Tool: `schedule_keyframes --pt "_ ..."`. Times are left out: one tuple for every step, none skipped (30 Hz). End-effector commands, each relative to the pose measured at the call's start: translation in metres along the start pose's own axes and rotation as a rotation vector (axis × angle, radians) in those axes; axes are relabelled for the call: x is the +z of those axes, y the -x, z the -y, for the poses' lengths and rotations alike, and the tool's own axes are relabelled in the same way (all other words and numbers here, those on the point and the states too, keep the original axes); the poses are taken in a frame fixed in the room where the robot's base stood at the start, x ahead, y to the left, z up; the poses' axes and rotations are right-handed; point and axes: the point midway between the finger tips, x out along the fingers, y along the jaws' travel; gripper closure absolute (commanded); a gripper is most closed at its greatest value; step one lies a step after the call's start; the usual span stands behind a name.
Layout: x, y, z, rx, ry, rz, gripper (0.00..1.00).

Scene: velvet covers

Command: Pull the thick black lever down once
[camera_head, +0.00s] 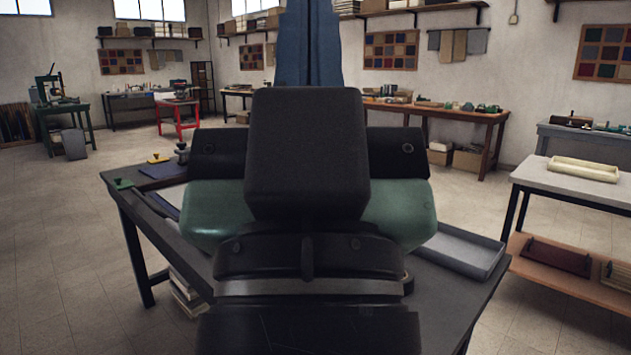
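I cannot make out the thick black lever for certain. A large black and green mass of rounded blocks fills the middle of the head view, and at least part of it looks like my own arm. It hides the middle of the dark worktable (452,303) and whatever stands there. No fingertips of my gripper show, so I cannot see where it is relative to the lever.
At the table's left lie a dark blue cloth (165,170), a yellow-handled tool (158,158), a green-handled tool (123,184) and a grey knobbed piece (182,152). A shallow grey tray (468,252) lies right. A pale side table (600,190) stands further right.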

Motion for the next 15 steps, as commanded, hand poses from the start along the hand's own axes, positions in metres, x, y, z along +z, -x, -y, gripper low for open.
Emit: schedule_keyframes --pt "-0.025 -0.027 0.000 0.000 0.000 0.000 1.00" --pt "-0.032 -0.034 0.000 0.000 0.000 0.000 1.00" --pt "-0.042 -0.044 0.000 0.000 0.000 0.000 1.00" --pt "-0.049 -0.052 0.000 0.000 0.000 0.000 1.00" --pt "-0.056 -0.059 0.000 0.000 0.000 0.000 1.00" --pt "-0.065 -0.069 0.000 0.000 0.000 0.000 1.00" --pt "-0.072 -0.076 0.000 0.000 0.000 0.000 1.00" --pt "-0.080 -0.084 0.000 0.000 0.000 0.000 1.00" --pt "-0.089 -0.094 0.000 -0.001 0.000 0.000 1.00" --pt "-0.096 -0.102 0.000 -0.001 0.000 0.000 1.00" --pt "-0.103 -0.109 0.000 -0.001 0.000 0.000 1.00" --pt "-0.113 -0.119 0.000 -0.001 0.000 0.000 1.00" --pt "-0.120 -0.127 0.000 -0.001 0.000 0.000 1.00" --pt "-0.127 -0.134 0.000 -0.001 0.000 0.000 1.00" --pt "-0.136 -0.144 0.000 -0.001 0.000 0.000 1.00"
